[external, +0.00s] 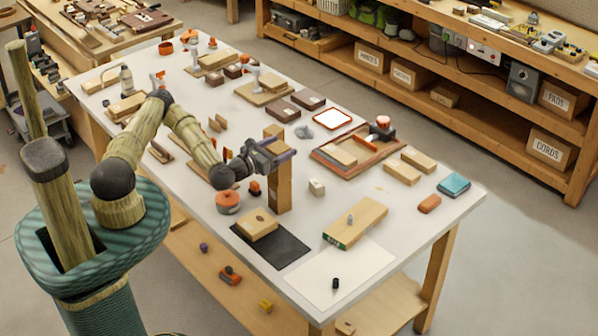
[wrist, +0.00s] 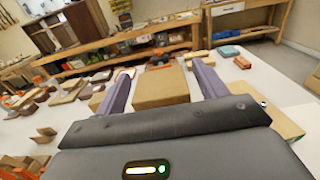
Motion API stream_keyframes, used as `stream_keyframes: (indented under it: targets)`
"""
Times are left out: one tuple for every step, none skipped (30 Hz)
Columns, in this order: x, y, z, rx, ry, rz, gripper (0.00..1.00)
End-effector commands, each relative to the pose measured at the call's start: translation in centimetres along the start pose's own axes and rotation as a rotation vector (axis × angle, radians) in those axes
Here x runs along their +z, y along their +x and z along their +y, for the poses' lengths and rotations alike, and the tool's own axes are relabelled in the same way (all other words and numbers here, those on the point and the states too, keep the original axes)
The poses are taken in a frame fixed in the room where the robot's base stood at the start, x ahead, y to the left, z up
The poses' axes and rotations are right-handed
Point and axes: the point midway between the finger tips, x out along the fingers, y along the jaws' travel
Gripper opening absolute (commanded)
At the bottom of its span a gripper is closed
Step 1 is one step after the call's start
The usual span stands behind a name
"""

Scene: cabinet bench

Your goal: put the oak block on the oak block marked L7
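A tall oak block (external: 279,190) stands upright near the middle of the table in the external view. My gripper (external: 277,152) is level around its upper part. In the wrist view the block (wrist: 162,88) sits between my two fingers (wrist: 163,90), with a narrow gap showing on each side. The gripper looks open. A long oak block (external: 357,221) with a green, marked end lies to the right; its lettering is too small to read. Another oak block (external: 256,224) lies on a black mat. I cannot tell which block is marked L7.
A wooden tray (external: 322,153) and two light blocks (external: 403,172) lie towards the right back. A small white block (external: 316,187) and an orange round container (external: 228,202) are near the tall block. A white sheet (external: 325,280) lies at the front, with a small black piece on it.

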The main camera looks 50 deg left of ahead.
Motion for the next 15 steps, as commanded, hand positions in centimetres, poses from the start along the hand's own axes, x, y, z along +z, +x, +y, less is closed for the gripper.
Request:
stream_keyframes:
  targets:
    - [0.0,0.0,0.0,0.000,0.000,0.000,0.72]
    - [0.0,0.0,0.0,0.000,0.000,0.000,0.72]
    - [0.1,0.0,0.0,0.000,0.000,0.000,0.72]
    - [0.1,0.0,0.0,0.000,0.000,0.000,0.72]
    - [0.2,0.0,0.0,0.000,0.000,0.000,0.72]
    - [0.5,0.0,0.0,0.000,0.000,0.000,0.72]
    - [0.3,-0.2,0.0,-0.001,-0.001,0.001,0.72]
    - [0.1,-0.5,0.0,-0.001,-0.001,0.001,0.72]
    - [0.1,-0.9,-0.1,-0.002,-0.001,0.001,0.72]
    - [0.1,-1.3,-0.1,-0.002,-0.001,0.002,0.72]
    - [0.1,-1.7,-0.1,-0.003,-0.001,0.002,0.72]
    - [0.0,-2.3,-0.1,-0.002,-0.002,0.002,0.72]
    - [0.0,-2.8,-0.1,-0.003,-0.002,0.003,0.72]
    - [0.0,-3.3,0.0,-0.002,-0.002,0.003,0.72]
    - [0.5,-4.1,-0.1,-0.004,-0.003,0.005,0.72]
